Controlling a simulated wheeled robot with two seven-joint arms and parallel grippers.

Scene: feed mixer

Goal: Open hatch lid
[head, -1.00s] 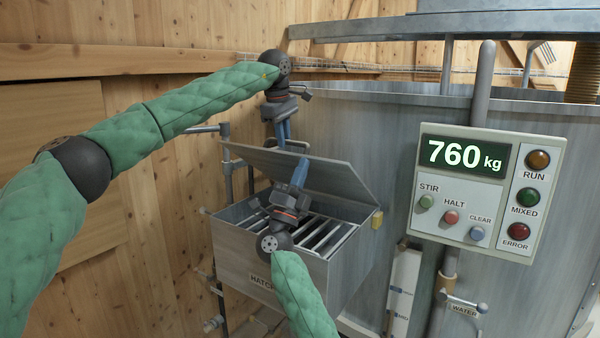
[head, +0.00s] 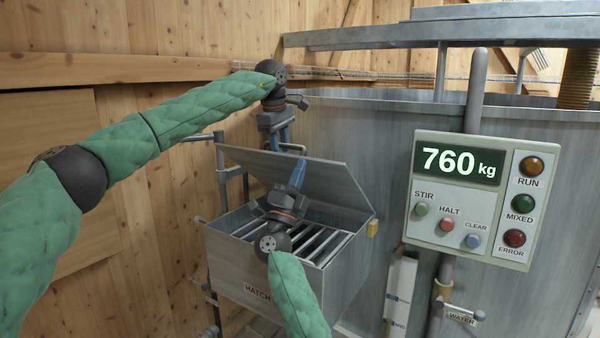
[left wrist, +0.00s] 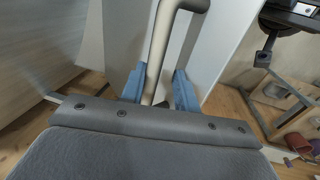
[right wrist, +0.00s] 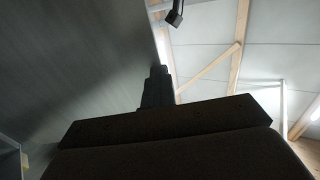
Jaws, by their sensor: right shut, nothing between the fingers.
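The hatch lid (head: 325,182) stands part-open, tilted above the metal hatch box (head: 222,258), with its inner face toward me. My right gripper (head: 297,174) is shut and empty, its blue fingertips up at the lid's inner face. In the right wrist view its dark fingers (right wrist: 156,82) lie against or very near the grey lid (right wrist: 70,60); contact is unclear. My left gripper (head: 282,138) is behind the lid's upper edge at the handle (head: 293,147). In the left wrist view its blue fingers (left wrist: 160,88) are apart, either side of the bent handle bar (left wrist: 163,40).
Slatted bars (head: 318,243) cover the hatch opening. A control panel (head: 470,200) reading 760 kg is right of the hatch, before the large mixer tank (head: 385,130). A yellow block (head: 373,228) sits at the box's right corner. A wooden wall (head: 170,210) is close on the left.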

